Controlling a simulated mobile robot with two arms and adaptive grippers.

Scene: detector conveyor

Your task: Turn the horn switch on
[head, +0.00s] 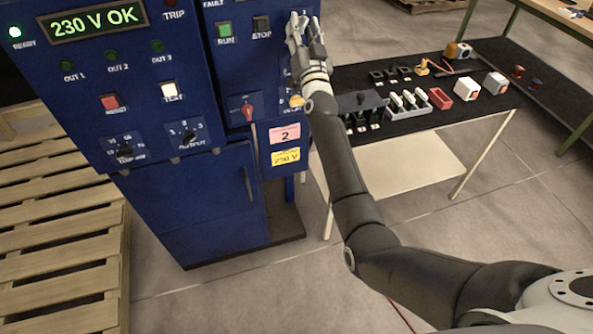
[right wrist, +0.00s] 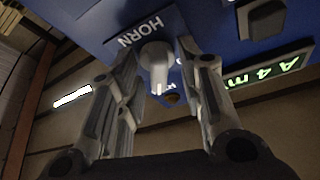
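The horn switch (right wrist: 156,66) is a pale grey knob beside the white HORN label on the blue panel, in the right wrist view. My right gripper (right wrist: 162,65) is open, with its fingers on either side of the knob; a gap shows between knob and fingers. In the head view my right gripper (head: 302,32) is at the right part of the blue cabinet (head: 215,200) and hides the horn switch. My left gripper is not in view.
The panel carries a red rotary switch (head: 247,111), a STOP button (head: 261,26) and a green RUN button (head: 224,31) near my right arm. A black table (head: 455,122) with several small parts stands to the right. A wooden pallet (head: 60,235) lies at left.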

